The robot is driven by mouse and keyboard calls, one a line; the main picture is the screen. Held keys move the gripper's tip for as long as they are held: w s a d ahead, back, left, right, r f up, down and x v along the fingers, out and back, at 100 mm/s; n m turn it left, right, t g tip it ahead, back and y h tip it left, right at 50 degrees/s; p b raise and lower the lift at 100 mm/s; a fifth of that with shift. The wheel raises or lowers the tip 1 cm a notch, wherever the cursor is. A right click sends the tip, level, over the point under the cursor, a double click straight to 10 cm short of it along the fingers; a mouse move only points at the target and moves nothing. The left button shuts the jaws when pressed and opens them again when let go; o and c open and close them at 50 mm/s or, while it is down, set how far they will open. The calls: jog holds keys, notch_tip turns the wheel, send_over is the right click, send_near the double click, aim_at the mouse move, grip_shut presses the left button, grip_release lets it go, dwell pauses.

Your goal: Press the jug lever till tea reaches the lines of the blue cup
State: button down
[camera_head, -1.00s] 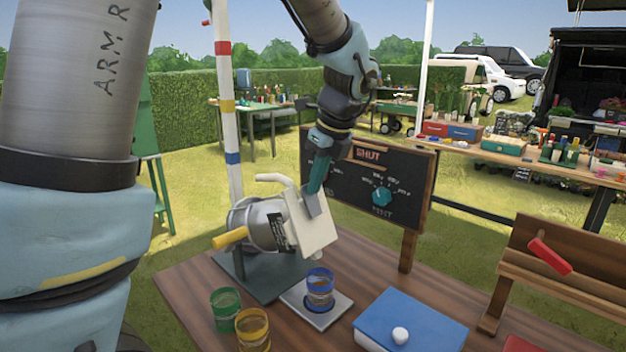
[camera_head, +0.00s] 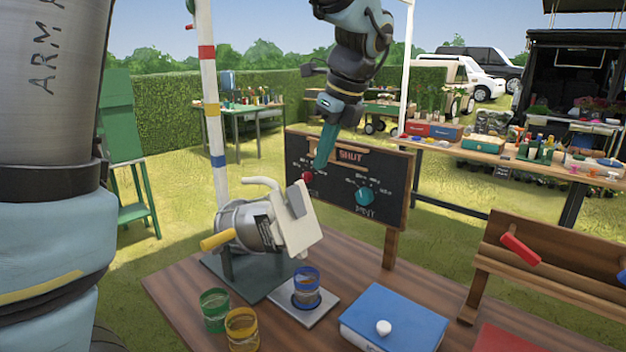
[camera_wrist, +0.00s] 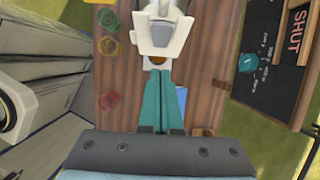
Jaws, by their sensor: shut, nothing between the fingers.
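The silver jug (camera_head: 245,228) lies tilted on a dark stand, with a yellow handle at its left. Its broad cream lever (camera_head: 293,225) has a grey pad at the top. The blue cup (camera_head: 306,285) stands upright on a pale square plate (camera_head: 318,312) below the lever. Brownish tea seems to show in it, but its level against the lines is too small to tell. My gripper (camera_head: 319,167), with teal fingers, is shut and empty, above the lever and apart from it. In the wrist view the shut fingers (camera_wrist: 158,75) point toward the cream lever (camera_wrist: 162,28).
A green cup (camera_head: 214,311) and a yellow cup (camera_head: 242,330) stand front left. A blue box (camera_head: 392,318) with a white knob is at right. A black board (camera_head: 375,170) marked SHUT, with red and teal knobs, stands behind the jug. A wooden rack (camera_head: 545,255) is far right.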

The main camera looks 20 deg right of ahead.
jog(key=shift+v, duration=1.85)
jog(key=w+a+f+n+g, duration=0.2)
jog(key=w+a+f+n, duration=0.2)
jog(key=a+f+n, duration=0.9)
jog(key=s+a+f+n+h, duration=0.1)
jog(key=s+a+f+n, duration=0.1)
jog(key=a+n, duration=0.6)
jog(key=s+a+f+n+h, duration=0.1)
jog(key=s+a+f+n, duration=0.2)
jog(key=a+f+n, duration=0.2)
jog(key=a+n, duration=0.3)
jog(key=a, duration=0.1)
jog(key=shift+s+a+f, duration=0.25)
jog(key=shift+a+f, duration=0.05)
jog(key=shift+f, duration=0.05)
